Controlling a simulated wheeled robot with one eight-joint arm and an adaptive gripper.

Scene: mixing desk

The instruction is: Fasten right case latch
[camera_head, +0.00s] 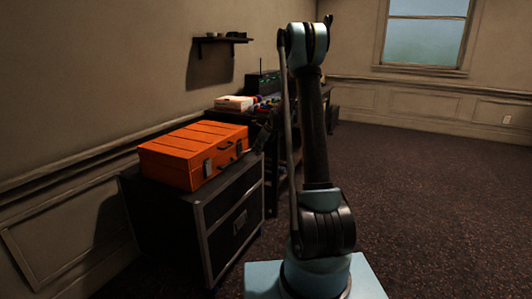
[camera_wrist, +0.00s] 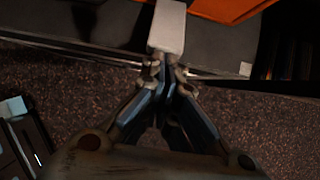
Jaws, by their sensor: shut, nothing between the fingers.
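The orange case (camera_head: 195,152) lies with its lid down on a dark cabinet. Its front has a handle and two metal latches, one near the left end (camera_head: 208,168) and the right latch (camera_head: 239,147) near the right end. Whether the right latch is fastened is too small to tell. In the wrist view, an orange part of the case (camera_wrist: 222,10) shows at the top. My gripper (camera_wrist: 167,28) is shut and empty, its pale fingertips together over the cabinet's edge, apparently short of the case. In the head view I cannot make out the gripper clearly.
The dark cabinet (camera_head: 232,218) has metal edging and stands against the left wall. Behind it is a dark desk with a white item (camera_head: 234,103) and a green-lit device (camera_head: 262,82). A small shelf (camera_head: 222,40) hangs above. The carpet (camera_head: 440,190) at right is clear.

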